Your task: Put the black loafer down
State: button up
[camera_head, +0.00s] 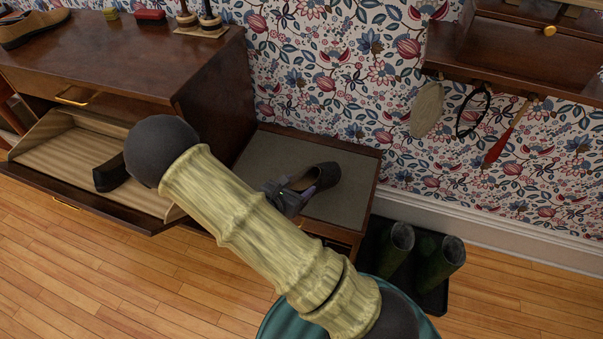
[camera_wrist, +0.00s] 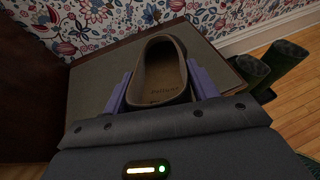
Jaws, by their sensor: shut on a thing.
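The loafer (camera_head: 322,177), a dark brown-black shoe, is in my gripper (camera_head: 293,193). In the wrist view the loafer (camera_wrist: 164,62) stands between the two purple fingers (camera_wrist: 162,88), its opening facing up and its toe end hidden or out of clear sight. The fingers are shut on its sides. It is over the low bench (camera_head: 345,213), which has a grey-beige top. I cannot tell whether the sole touches that top. My arm hides part of the bench.
A dark cabinet (camera_head: 215,88) stands left of the bench, with an open drawer (camera_head: 60,150) holding a black object (camera_head: 110,172). Green boots (camera_head: 440,258) stand on a dark tray at the bench's right. A wall shelf (camera_head: 510,60) with hanging items is above right.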

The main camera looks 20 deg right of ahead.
jog(key=w+a+n+t+y+b, duration=0.1)
jog(key=w+a+n+t+b, duration=0.2)
jog(key=w+b, duration=1.2)
jog(key=w+a+t, duration=0.1)
jog(key=a+t, duration=0.1)
jog(key=a, duration=0.1)
jog(key=shift+w+a+f, duration=0.15)
jog(key=shift+a+f, duration=0.05)
jog(key=shift+f, duration=0.1)
jog(key=shift+f+b, duration=1.25)
jog(key=shift+f, duration=1.3)
notch_tip(320, 180, down, 5)
jog(key=shift+f+b, duration=0.1)
jog(key=shift+b, duration=1.15)
